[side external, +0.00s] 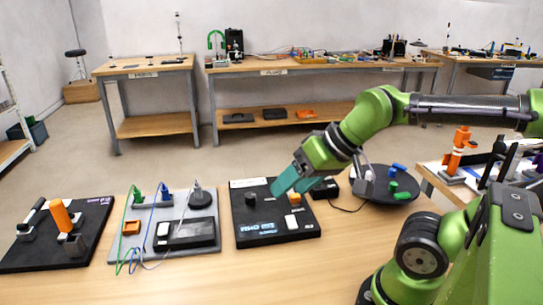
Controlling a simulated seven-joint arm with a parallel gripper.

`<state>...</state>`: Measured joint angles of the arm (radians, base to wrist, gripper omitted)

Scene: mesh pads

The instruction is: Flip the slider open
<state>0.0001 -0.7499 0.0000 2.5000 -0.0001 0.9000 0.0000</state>
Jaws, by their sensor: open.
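My gripper (281,187) is green with teal fingers. It hangs above the middle black board (262,230), pointing down and to the left, with nothing visible between its fingers. The board carries a dark round knob (250,199), an orange-and-white piece (294,198) and a small white block (291,221) near its right front. I cannot tell for sure which of these is the slider. The fingers are near the back centre of the board, and they hide part of it. Whether they touch anything is not clear.
Left of the board is a grey board (125,203) with cables and a black box (186,234); farther left is another black board (85,248) with an orange upright piece (61,216). A round black plate (385,195) and a small black box (324,188) stand to the right. The front table edge is clear.

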